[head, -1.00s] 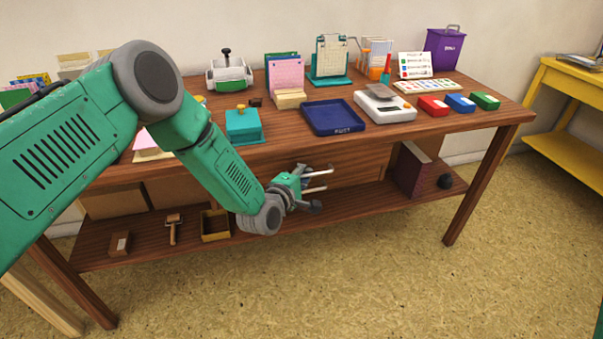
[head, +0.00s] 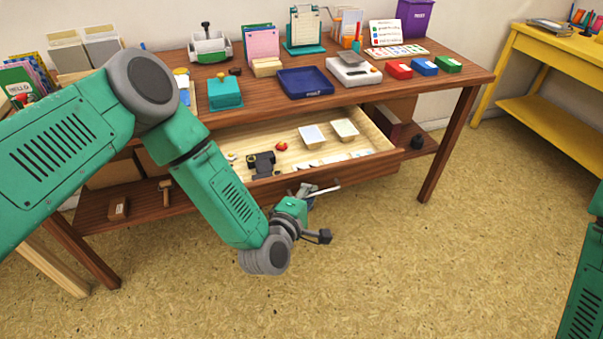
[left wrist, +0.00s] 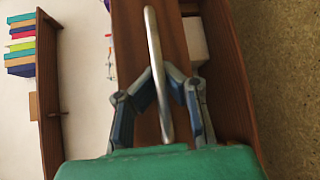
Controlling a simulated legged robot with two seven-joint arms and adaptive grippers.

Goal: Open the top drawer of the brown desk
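The brown desk (head: 455,150) stands ahead with its wide top drawer (head: 388,157) pulled well out toward me. The drawer's pale wooden inside shows, holding two white-topped blocks, a small red item and dark pieces. A metal bar handle (head: 325,191) is on its front. My left gripper (head: 312,200) is at this handle. In the left wrist view the handle (left wrist: 155,50) runs between the two fingers (left wrist: 160,82), which close in on it from both sides. Part of the drawer front is hidden behind my left arm. My right gripper is out of view.
The desktop holds a teal box (head: 225,94), a blue tray (head: 305,83), a white scale (head: 353,71) and several coloured inkpads. A lower shelf (head: 100,214) runs beneath. A yellow table (head: 545,45) stands at right. The floor in front is clear.

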